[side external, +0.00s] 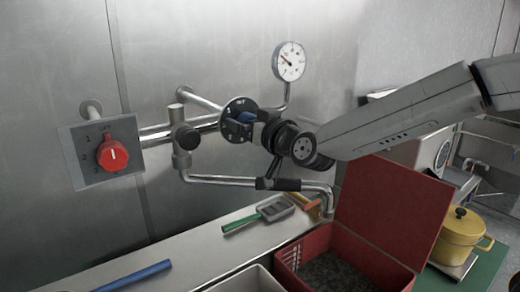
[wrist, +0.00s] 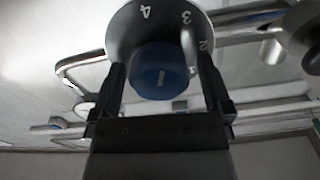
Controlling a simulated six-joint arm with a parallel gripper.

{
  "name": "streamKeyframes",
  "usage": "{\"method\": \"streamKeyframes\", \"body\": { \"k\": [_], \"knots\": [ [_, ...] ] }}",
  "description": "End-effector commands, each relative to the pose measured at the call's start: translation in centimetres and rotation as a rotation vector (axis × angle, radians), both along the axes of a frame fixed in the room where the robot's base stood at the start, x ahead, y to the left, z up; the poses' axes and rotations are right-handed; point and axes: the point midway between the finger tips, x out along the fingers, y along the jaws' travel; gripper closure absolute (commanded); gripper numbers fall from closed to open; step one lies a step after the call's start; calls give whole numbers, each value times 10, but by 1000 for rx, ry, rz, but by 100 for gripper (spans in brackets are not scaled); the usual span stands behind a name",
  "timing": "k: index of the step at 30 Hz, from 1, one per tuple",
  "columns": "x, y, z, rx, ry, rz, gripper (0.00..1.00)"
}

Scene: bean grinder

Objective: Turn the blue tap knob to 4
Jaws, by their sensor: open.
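The blue tap knob (wrist: 160,78) sits in front of a dark round dial (wrist: 128,30) with white numbers 4, 3 and 2 showing in the wrist view. My gripper (wrist: 163,85) is open, with one finger on each side of the knob. I cannot tell whether either finger touches it. The gripper also shows in the side view (side external: 258,122), reaching in from the right.
A red knob (side external: 112,155) on a grey plate is at the left. Pipes (side external: 215,180) and a pressure gauge (side external: 289,62) surround the dial.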

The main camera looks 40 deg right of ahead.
Motion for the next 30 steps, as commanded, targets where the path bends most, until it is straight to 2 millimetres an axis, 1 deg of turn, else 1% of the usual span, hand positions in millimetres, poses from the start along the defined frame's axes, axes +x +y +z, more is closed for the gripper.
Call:
{"method": "streamKeyframes", "body": {
  "k": [5,8,18,21,25,30],
  "knots": [
    [-9,0,0,0,-1,0,0],
    [-18,0,1,0,-1,1,0],
    [-56,1,0,0,-1,2,0],
    [-65,1,1,1,-1,1,0],
    [-73,1,0,0,-1,2,0],
    [-77,0,0,-1,0,0,0]
  ]
}}
